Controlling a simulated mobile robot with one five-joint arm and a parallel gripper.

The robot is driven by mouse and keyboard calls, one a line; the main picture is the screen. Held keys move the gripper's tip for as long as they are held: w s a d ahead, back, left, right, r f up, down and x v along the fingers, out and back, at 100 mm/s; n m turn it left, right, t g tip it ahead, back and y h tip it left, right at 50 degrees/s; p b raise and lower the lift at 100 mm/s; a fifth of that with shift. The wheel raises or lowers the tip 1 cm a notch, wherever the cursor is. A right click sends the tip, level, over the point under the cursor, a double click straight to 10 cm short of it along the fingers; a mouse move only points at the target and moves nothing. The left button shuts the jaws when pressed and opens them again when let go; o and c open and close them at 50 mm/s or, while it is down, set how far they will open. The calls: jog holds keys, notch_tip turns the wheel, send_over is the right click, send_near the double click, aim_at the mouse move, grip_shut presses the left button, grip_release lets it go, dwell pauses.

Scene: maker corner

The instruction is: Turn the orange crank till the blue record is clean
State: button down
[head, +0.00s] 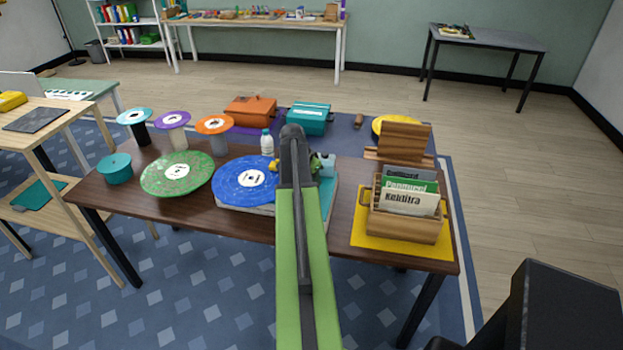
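The blue record (232,190) lies flat on a pale base on the dark table. It has a white centre label and light specks over its blue face. A teal surface (330,194) shows to its right, beyond my arm. My green arm reaches forward over the table, right of the record. Its dark end covers the area beside the record, and small green and grey parts show on both sides of it. The fingers of my gripper cannot be made out. The orange crank cannot be seen; it may be behind my arm.
A green record (160,176) lies left of the blue one. Several small discs on stands, a teal pot (116,170) and a white bottle (267,143) are nearby. Orange (250,110) and teal (309,118) cases stand behind. A wooden record crate (405,226) sits on a yellow mat at right.

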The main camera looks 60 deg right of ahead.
jog(key=m, duration=0.1)
jog(key=s+m+g, duration=0.1)
jog(key=m, duration=0.1)
jog(key=m+y, duration=0.1)
jog(key=shift+s+d+g, duration=0.15)
jog(key=shift+d+g, duration=0.15)
jog(key=shift+s+a+m+g+y, duration=0.1)
jog(key=shift+s+m+g+y, duration=0.15)
jog(key=shift+m, duration=0.7)
jog(key=shift+s+a+m+g+y, duration=0.15)
jog(key=shift+s+m+y, duration=0.15)
jog(key=shift+m, duration=0.65)
jog(key=shift+s, duration=0.1)
jog(key=c, duration=1.3)
grip_release()
jog(key=shift+d, duration=0.1)
jog(key=shift+c, duration=0.2)
